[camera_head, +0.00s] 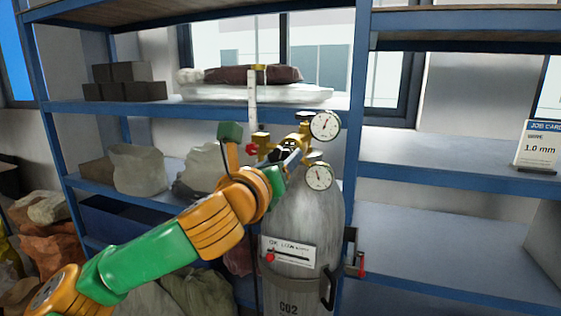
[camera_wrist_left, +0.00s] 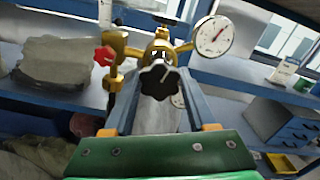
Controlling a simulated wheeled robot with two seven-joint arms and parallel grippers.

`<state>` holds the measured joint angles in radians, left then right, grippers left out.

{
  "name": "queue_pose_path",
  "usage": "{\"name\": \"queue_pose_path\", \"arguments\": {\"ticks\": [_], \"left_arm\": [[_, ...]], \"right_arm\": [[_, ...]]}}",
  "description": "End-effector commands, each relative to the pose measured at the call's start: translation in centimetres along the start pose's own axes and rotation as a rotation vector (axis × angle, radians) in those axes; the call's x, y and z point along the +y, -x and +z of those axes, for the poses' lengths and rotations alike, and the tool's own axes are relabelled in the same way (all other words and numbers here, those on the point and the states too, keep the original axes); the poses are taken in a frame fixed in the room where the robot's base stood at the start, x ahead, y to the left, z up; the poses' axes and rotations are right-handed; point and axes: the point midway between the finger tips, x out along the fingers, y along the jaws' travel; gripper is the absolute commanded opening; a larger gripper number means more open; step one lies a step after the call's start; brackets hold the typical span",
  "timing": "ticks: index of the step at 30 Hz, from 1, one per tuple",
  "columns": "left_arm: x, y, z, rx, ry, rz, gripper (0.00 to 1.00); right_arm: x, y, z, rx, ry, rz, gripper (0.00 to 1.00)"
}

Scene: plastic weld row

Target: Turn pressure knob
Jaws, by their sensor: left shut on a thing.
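The black pressure knob (camera_wrist_left: 159,80) has a lobed rim and a white pointer line. In the left wrist view it sits between the two fingers of my left gripper (camera_wrist_left: 160,98), which is shut on it. In the head view my left gripper (camera_head: 292,155) reaches the brass regulator (camera_head: 304,128) and hides the knob. Two white dials, the upper gauge (camera_head: 325,126) and the lower gauge (camera_head: 318,176), flank the regulator. The grey CO2 cylinder (camera_head: 300,225) stands upright below. A red valve handle (camera_wrist_left: 104,56) shows left of the knob. My right gripper is not in view.
Blue-framed shelves (camera_head: 430,155) stand behind the cylinder, with dark blocks (camera_head: 125,82) and sacks (camera_head: 137,168) at left. A flowmeter tube (camera_head: 252,108) rises beside the regulator. A job card (camera_head: 537,145) stands at right. The right shelves are mostly clear.

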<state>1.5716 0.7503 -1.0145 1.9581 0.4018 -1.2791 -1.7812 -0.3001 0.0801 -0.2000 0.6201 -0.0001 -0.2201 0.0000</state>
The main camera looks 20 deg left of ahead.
Motion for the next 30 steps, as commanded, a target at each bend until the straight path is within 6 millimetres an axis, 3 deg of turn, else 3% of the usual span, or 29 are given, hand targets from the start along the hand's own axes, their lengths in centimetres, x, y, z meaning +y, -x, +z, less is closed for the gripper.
{"name": "queue_pose_path", "arguments": {"ticks": [4, 5, 7, 17, 24, 30], "left_arm": [[-0.1, 0.1, 0.5, -0.012, 0.002, -0.002, 0.01], [-0.1, 0.1, 0.5, -0.011, 0.002, -0.002, 0.65], [-0.1, 0.1, 0.4, -0.01, 0.002, -0.002, 0.84], [0.0, 0.4, 0.0, -0.005, 0.002, -0.001, 0.86], [0.1, 5.2, -0.3, -0.01, 0.0, -0.004, 0.86], [0.0, 7.1, 0.0, -0.005, 0.001, -0.002, 0.86]], "right_arm": [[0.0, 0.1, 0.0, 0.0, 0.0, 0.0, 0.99], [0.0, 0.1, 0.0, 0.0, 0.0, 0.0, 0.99], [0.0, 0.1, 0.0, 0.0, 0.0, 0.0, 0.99], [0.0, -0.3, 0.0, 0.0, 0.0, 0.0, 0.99], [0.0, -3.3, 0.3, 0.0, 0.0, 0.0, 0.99], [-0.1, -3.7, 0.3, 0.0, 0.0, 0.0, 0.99]]}}
